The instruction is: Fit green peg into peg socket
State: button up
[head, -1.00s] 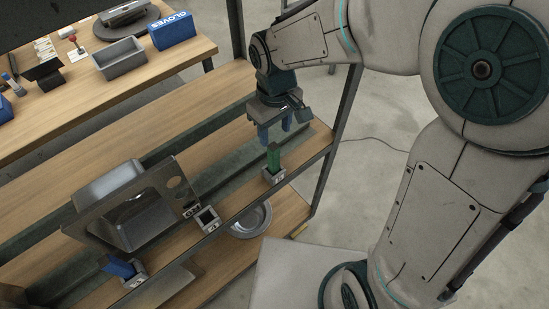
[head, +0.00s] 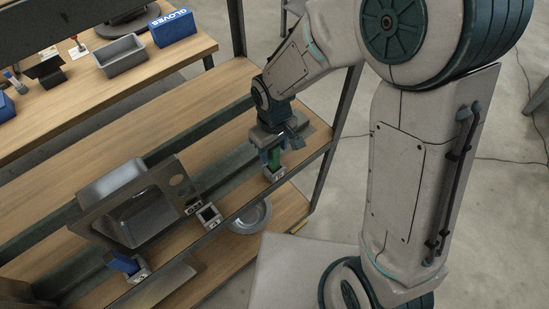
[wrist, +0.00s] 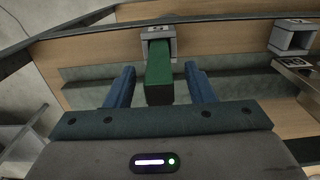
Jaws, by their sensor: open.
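The green peg (head: 274,159) stands upright in a small grey socket block (head: 274,174) at the right end of the shelf. In the wrist view the green peg (wrist: 159,80) rises from its block (wrist: 159,32). My gripper (head: 271,161) is lowered over the peg. Its blue fingers, also in the wrist view (wrist: 160,72), are open on either side of the peg, with a gap at each side. A second socket block (head: 208,214), with an empty square opening, sits left of the peg; it also shows in the wrist view (wrist: 292,36).
A blue peg (head: 124,262) leans in another block (head: 138,270) at lower left. A tilted metal sink panel (head: 165,187) stands left of the empty socket. A round metal bowl (head: 250,217) lies on the lower shelf. A rack post (head: 335,140) rises right of my gripper.

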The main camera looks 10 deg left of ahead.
grip_shut()
jog(key=shift+r, duration=0.1)
